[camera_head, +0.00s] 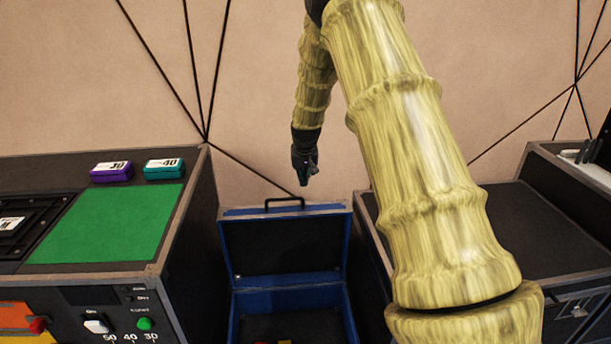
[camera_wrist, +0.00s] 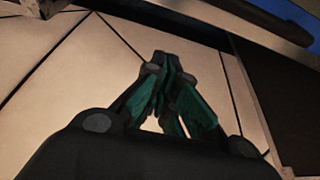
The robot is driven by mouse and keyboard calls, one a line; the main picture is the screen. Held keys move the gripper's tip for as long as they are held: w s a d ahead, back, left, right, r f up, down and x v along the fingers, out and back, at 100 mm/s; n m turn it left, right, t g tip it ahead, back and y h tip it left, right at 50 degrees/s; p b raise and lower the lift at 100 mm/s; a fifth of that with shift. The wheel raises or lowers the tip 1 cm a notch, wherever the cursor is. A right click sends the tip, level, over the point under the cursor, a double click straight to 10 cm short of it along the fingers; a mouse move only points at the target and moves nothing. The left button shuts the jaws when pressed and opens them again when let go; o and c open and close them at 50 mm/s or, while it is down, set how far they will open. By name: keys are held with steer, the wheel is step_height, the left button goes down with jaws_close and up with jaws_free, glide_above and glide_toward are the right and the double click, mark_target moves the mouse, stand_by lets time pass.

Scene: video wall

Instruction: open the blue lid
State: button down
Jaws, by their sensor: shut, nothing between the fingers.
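The blue lid (camera_head: 333,210) stands raised at the back of a blue box (camera_head: 233,318) in the head view, its dark inner face toward me. A black handle (camera_head: 285,200) sits on the lid's top edge. The box is open, and part of its dark inside shows. My gripper (camera_head: 306,180) is just above the lid's top edge, near the handle's right end, and appears apart from it. In the wrist view my gripper (camera_wrist: 168,62) is shut and empty. A strip of blue (camera_wrist: 290,22) shows at that view's upper right.
A console with a green panel (camera_head: 105,225) stands left of the box, with purple (camera_head: 112,171) and teal (camera_head: 164,168) blocks on it. A dark-topped case (camera_head: 530,228) stands to the right, partly behind my arm. Small red and yellow things lie in the box, cut off below.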

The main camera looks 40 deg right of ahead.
step_height(320, 180, down, 6)
steer(key=s+b, duration=0.1)
steer(key=b, duration=0.1)
steer(key=shift+s+a, duration=0.3)
steer(key=shift+s, duration=0.05)
stand_by(0.3)
steer(key=shift+f, duration=0.1)
